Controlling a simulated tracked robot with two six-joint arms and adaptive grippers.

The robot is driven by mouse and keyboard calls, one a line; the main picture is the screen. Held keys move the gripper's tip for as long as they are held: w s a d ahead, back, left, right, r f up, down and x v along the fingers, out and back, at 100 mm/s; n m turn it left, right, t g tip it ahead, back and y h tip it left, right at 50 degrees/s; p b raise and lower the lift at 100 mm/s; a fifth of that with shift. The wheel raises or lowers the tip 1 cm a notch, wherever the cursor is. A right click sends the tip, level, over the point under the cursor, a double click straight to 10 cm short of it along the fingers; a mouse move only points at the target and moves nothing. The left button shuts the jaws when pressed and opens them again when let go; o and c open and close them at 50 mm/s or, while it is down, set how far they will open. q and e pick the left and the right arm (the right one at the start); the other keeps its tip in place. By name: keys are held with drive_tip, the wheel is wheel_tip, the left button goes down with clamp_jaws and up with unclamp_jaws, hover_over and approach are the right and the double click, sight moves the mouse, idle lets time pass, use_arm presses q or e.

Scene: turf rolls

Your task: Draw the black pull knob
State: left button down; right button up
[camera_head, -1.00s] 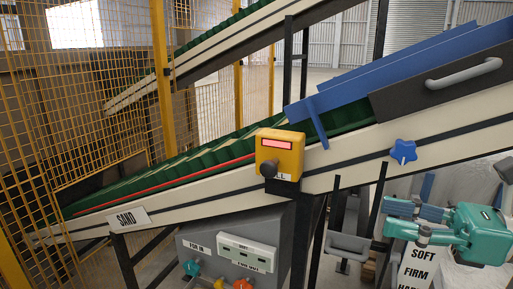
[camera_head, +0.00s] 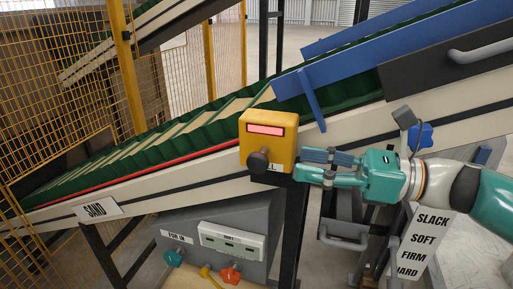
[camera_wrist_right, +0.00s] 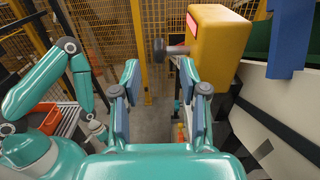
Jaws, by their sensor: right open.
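The black pull knob (camera_head: 257,160) sticks out from the front of a yellow box (camera_head: 268,135) with a lit pink-red window. The box is mounted on the side of the sloping conveyor. My right gripper (camera_head: 300,168) is open and empty, just right of the box and the knob in the head view. In the right wrist view the knob (camera_wrist_right: 158,47) on its grey stem lies beyond the two spread fingertips (camera_wrist_right: 158,76), apart from them. My left arm (camera_wrist_right: 75,70) shows at the left there; its gripper is not clear enough to judge.
A blue star knob (camera_head: 421,136) sits on the conveyor frame (camera_head: 345,148) behind my right wrist. Below are a grey control box (camera_head: 235,215) with coloured knobs and a SLACK/SOFT/FIRM sign (camera_head: 425,240). A yellow mesh fence (camera_head: 60,90) stands at the left.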

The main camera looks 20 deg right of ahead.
sight(265, 157)
drive_tip(key=p+x, duration=0.1)
drive_tip(key=x, duration=0.8)
drive_tip(key=shift+p, duration=0.35)
drive_tip(key=shift+s, duration=0.1)
clamp_jaws()
